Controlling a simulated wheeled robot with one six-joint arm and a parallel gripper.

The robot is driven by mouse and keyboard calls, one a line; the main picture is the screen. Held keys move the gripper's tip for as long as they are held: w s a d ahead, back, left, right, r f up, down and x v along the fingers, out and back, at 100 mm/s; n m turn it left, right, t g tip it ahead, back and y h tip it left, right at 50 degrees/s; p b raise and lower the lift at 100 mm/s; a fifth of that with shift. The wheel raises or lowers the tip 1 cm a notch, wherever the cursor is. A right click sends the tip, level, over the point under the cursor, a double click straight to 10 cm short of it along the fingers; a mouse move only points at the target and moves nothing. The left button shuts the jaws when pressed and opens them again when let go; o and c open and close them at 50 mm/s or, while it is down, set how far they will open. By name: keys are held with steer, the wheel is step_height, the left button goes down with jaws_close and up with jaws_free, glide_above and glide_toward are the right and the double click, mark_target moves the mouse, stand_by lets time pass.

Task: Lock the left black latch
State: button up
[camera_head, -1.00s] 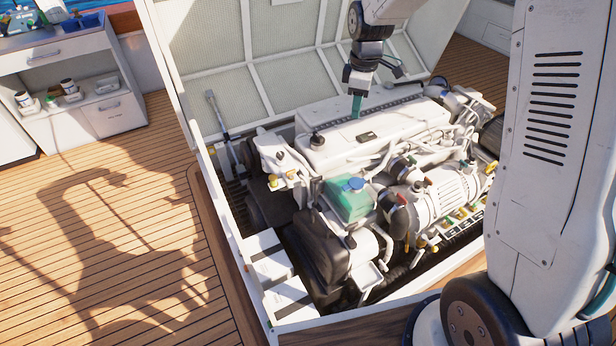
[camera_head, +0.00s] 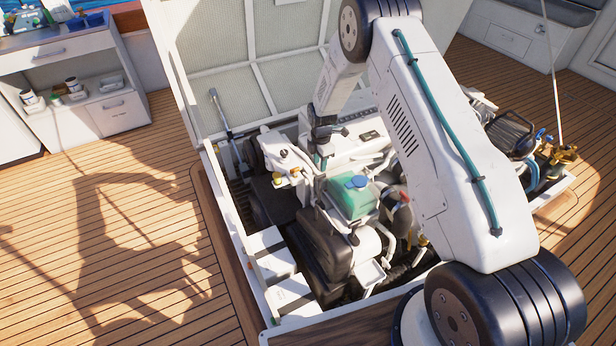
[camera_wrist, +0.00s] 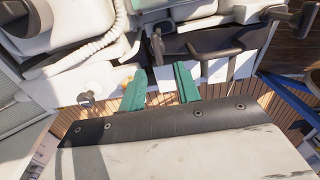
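My gripper (camera_head: 321,160) hangs over the far left part of the engine in the head view, its wrist pointing down. In the wrist view its two teal fingers (camera_wrist: 160,76) stand apart with an empty gap between them. Beyond the fingertips is a dark T-shaped handle (camera_wrist: 157,45), apart from them. A second dark handle (camera_wrist: 216,50) lies to its right across pale panels, and another dark knob (camera_wrist: 285,15) is at the upper right. I cannot tell which of these, if any, is the left black latch. No latch can be made out in the head view.
The white engine (camera_head: 360,140) fills the open hatch, partly hidden by my arm. A green tank with a blue cap (camera_head: 350,196) stands near my gripper. White boxes (camera_head: 268,265) line the hatch's left edge. The raised lid (camera_head: 215,70) stands behind; wooden deck (camera_head: 100,230) is clear at left.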

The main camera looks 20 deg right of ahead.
mark_target(321, 176)
steer(key=f, duration=0.5)
steer(key=shift+d+f, duration=0.2)
steer(key=shift+d, duration=0.1)
steer(key=shift+a+f, duration=0.1)
steer(key=shift+f, duration=0.65)
